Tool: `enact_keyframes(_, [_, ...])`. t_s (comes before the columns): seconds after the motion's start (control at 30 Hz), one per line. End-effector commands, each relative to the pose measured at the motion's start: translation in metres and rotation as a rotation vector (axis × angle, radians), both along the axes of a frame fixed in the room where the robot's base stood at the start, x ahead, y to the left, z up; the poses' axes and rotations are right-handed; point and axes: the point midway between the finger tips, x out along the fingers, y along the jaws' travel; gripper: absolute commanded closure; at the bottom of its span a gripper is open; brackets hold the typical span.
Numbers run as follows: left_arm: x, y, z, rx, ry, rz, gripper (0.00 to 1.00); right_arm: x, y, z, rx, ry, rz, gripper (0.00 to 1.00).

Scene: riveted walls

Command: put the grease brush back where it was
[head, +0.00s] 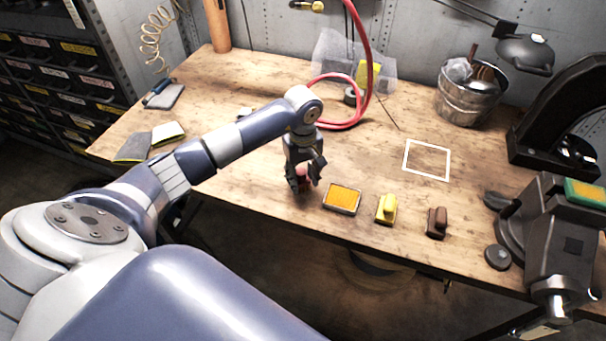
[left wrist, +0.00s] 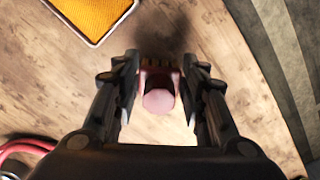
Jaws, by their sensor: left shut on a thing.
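My left gripper (head: 304,186) is above the front part of the workbench, left of the orange pad, and is shut on a small red brush (head: 301,171). In the left wrist view the brush shows its pale pink round end (left wrist: 158,101) between the fingers (left wrist: 160,92), with a darker bristle-like edge behind. Whether it touches the bench is hard to tell. A yellow brush-like block (head: 386,209) and a brown one (head: 437,223) stand to the right. No label shows which is the grease brush. A white square outline (head: 427,160) on the bench is empty. My right gripper is out of view.
An orange pad in a tray (head: 342,198) sits close right of the gripper. A red hose (head: 345,125) lies behind it. A metal bucket (head: 468,98), a vise (head: 548,235) and a dark round piece (head: 497,257) are on the right. The bench middle (head: 365,155) is clear.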

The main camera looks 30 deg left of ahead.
Motion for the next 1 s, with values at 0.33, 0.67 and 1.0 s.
enact_keyframes(0.33, [0.0,0.0,-0.003,0.0,0.0,-0.001,0.43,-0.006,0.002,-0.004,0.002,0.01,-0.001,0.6])
enact_keyframes(0.67, [0.0,0.0,-0.002,-0.001,0.001,0.0,0.41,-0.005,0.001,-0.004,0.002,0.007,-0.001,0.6])
enact_keyframes(1.0, [0.002,0.001,0.037,0.002,-0.007,-0.002,0.41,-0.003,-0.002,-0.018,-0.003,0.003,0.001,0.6])
